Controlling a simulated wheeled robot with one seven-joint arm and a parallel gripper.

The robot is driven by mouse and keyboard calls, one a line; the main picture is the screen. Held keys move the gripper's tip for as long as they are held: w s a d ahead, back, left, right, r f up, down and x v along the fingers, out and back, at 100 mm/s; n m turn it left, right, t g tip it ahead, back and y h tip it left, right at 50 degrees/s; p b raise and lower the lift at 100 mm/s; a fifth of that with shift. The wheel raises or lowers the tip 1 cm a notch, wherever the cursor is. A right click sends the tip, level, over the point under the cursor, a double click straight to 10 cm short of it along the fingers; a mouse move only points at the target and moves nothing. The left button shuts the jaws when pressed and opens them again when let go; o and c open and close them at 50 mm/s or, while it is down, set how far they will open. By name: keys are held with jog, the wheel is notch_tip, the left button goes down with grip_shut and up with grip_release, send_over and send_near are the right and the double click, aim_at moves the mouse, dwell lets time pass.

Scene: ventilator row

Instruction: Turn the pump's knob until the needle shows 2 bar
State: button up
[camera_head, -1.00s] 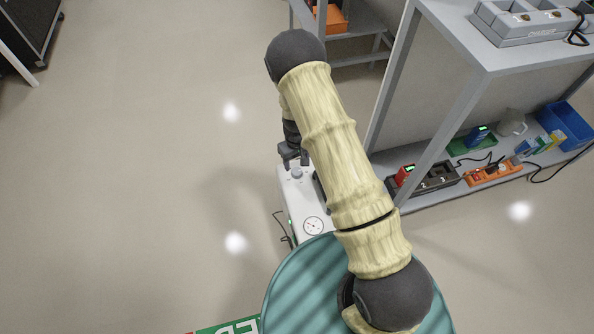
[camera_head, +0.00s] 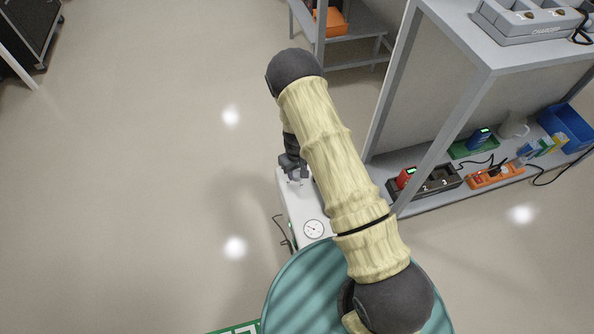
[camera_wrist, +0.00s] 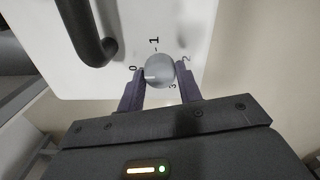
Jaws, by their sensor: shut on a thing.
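The white pump (camera_head: 301,206) stands below my arm in the head view, with a round gauge (camera_head: 313,229) on its top. The needle is too small to read surely. In the wrist view the grey round knob (camera_wrist: 159,71) sits on the pump's white face (camera_wrist: 190,25) among the marks 0, 1, 2 and 3. A pale line on the knob points left, near the 0. My gripper (camera_wrist: 160,80) is shut on the knob, one finger on each side. In the head view my gripper (camera_head: 293,174) is over the pump's far end and hides the knob.
A black handle (camera_wrist: 93,35) stands up from the pump beside the knob. A grey shelf unit (camera_head: 440,196) to the right holds chargers, an orange power strip (camera_head: 495,176) and a blue bin (camera_head: 566,127). The floor to the left is clear.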

jog(key=shift+r+m+p, duration=0.1)
jog(key=shift+m+p, duration=0.35)
jog(key=shift+m, duration=0.05)
jog(key=shift+m+p, duration=0.45)
jog(key=shift+m, duration=0.15)
jog(key=m+p, duration=0.2)
jog(key=m, duration=0.1)
jog(key=m+p, duration=0.2)
jog(key=m, duration=0.4)
jog(key=shift+m, duration=0.4)
jog(key=o, duration=1)
